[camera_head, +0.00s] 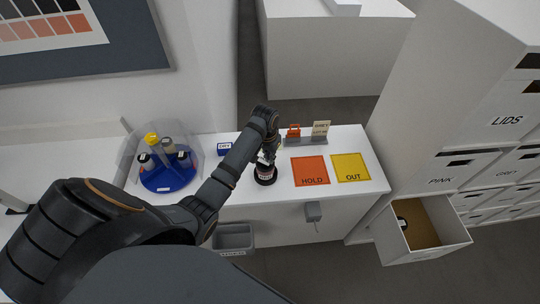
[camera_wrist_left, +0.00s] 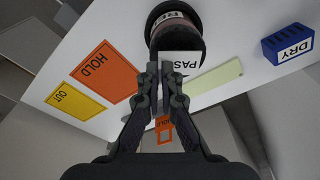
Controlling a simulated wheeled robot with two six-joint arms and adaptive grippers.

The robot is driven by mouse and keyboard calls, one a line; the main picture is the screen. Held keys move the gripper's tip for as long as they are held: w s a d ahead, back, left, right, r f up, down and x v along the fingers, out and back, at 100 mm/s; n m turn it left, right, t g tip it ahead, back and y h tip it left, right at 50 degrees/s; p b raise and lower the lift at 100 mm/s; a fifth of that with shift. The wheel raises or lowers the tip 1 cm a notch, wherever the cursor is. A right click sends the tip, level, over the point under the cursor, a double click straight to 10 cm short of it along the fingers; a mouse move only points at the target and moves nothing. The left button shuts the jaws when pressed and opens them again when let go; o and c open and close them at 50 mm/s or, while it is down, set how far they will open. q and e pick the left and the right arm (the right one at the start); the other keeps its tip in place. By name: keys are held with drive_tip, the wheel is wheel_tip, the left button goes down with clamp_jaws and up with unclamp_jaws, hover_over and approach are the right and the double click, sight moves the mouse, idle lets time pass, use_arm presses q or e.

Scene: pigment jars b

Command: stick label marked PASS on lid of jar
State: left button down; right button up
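A small jar (camera_head: 265,171) with a pale lettered band and dark round parts stands on the white counter. It shows at the top of the left wrist view (camera_wrist_left: 176,14), cut off by the frame edge. My left gripper (camera_head: 268,156) is right over and beside the jar in the head view. In the left wrist view its fingers (camera_wrist_left: 161,75) are close together on a white label marked PASS (camera_wrist_left: 182,65). The label overlaps the jar's dark round part in that view; whether they touch I cannot tell. The right gripper is not in view.
An orange HOLD mat (camera_head: 310,169) and a yellow OUT mat (camera_head: 351,165) lie right of the jar. A tag rack (camera_head: 306,141) stands behind. A blue DRY block (camera_head: 225,148) and a blue round tray (camera_head: 160,184) with bottles are left. An open drawer (camera_head: 438,252) juts out right.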

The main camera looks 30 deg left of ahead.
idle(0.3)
use_arm(q)
drive_tip(key=shift+f, duration=0.7)
idle(0.4)
drive_tip(key=c, duration=1.4)
unclamp_jaws()
drive_tip(key=shift+c, duration=0.2)
drive_tip(key=shift+r, duration=0.1)
wheel_tip(320, 180, up, 2)
drive_tip(key=p, duration=0.2)
drive_tip(key=shift+r+p, duration=0.25)
drive_tip(key=shift+p, duration=0.15)
drive_tip(key=shift+r+b, duration=0.1)
drive_tip(key=shift+b, duration=0.2)
drive_tip(key=shift+r, duration=1.6)
